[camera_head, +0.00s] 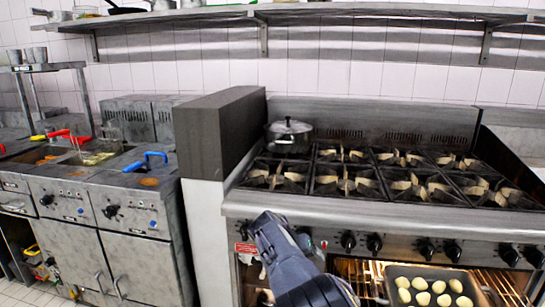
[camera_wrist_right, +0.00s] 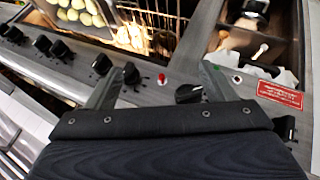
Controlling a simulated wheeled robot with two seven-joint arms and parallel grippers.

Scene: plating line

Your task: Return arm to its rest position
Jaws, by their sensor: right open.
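My right arm (camera_head: 290,262) reaches in from the bottom of the head view, in front of the stove's control panel. My right gripper (camera_wrist_right: 161,80) shows in the right wrist view with its two fingers spread wide apart. Nothing is between the fingers; the knobs and a red light of the panel show beyond them. In the head view its fingers are hard to make out behind the wrist. My left gripper is in no view.
A stove (camera_head: 340,205) with several burners carries a lidded pot (camera_head: 289,136). A dark tray (camera_head: 392,271) of pale round pieces sits at the open oven (camera_head: 350,268), lower right. A tall partition (camera_head: 220,130) separates the stove from fryers (camera_head: 120,215) at left.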

